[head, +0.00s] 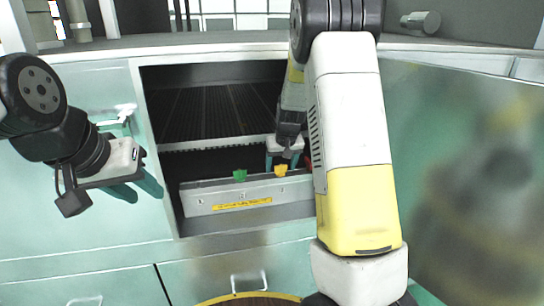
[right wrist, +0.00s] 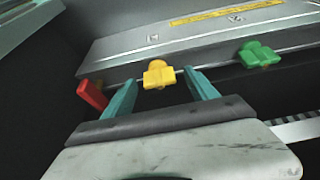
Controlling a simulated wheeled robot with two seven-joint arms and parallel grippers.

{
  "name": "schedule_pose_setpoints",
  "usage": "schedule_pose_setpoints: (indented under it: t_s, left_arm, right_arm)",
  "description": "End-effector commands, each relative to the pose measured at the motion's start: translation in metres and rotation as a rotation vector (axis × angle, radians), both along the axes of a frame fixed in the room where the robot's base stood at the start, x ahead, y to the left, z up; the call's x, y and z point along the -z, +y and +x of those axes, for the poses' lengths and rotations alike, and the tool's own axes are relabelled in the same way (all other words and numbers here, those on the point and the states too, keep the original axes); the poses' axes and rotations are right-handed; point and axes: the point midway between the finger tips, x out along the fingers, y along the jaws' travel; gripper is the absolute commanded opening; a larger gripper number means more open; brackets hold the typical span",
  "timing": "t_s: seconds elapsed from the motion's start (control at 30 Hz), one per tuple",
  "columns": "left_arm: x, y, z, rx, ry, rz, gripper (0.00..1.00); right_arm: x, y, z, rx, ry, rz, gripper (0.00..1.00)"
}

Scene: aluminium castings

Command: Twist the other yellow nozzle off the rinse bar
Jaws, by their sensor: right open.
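The rinse bar (head: 228,200) is a grey metal bar with a yellow label, lying in the open cabinet bay; it also shows in the right wrist view (right wrist: 190,42). One yellow nozzle (head: 281,170) sits on its rail, and it is clear in the right wrist view (right wrist: 158,75). I see no second yellow nozzle. My right gripper (head: 284,160) is open, its teal fingers (right wrist: 163,78) on either side of the yellow nozzle with gaps visible. My left gripper (head: 148,194) is open and empty in front of the cabinet, left of the bay.
A green nozzle (head: 240,175) is on the rail left of the yellow one; the right wrist view shows it too (right wrist: 258,54). A red nozzle (right wrist: 92,95) is on the other side, close to a right finger. The bay's walls (head: 155,150) surround the bar.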

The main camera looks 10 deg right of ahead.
Motion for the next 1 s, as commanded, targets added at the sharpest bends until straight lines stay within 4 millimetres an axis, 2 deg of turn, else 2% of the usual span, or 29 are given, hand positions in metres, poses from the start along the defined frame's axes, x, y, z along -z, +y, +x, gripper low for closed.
schedule_pose_setpoints:
  t_s: [0.33,0.37,0.67,0.83,1.0]
  left_arm:
    - [0.0,0.0,0.0,0.0,0.0,0.0,0.36]
    - [0.0,0.0,0.0,0.0,0.0,0.0,0.36]
    - [0.0,0.0,0.0,0.0,0.0,0.0,0.36]
    - [0.0,0.0,0.0,0.0,0.0,0.0,0.36]
    - [-0.0001,0.0,0.0001,0.0,0.0,0.0,0.36]
  right_arm:
    - [0.0045,-0.0001,0.0021,0.001,-0.001,0.0,0.67]
    - [0.0045,-0.0001,0.0021,0.001,-0.001,0.0,0.63]
    - [0.0044,0.0,0.0019,0.0,-0.001,0.0,0.04]
    - [0.0047,-0.0013,0.002,-0.034,0.0,0.002,0.02]
    - [0.0048,-0.0033,0.002,-0.189,0.0,0.003,0.02]
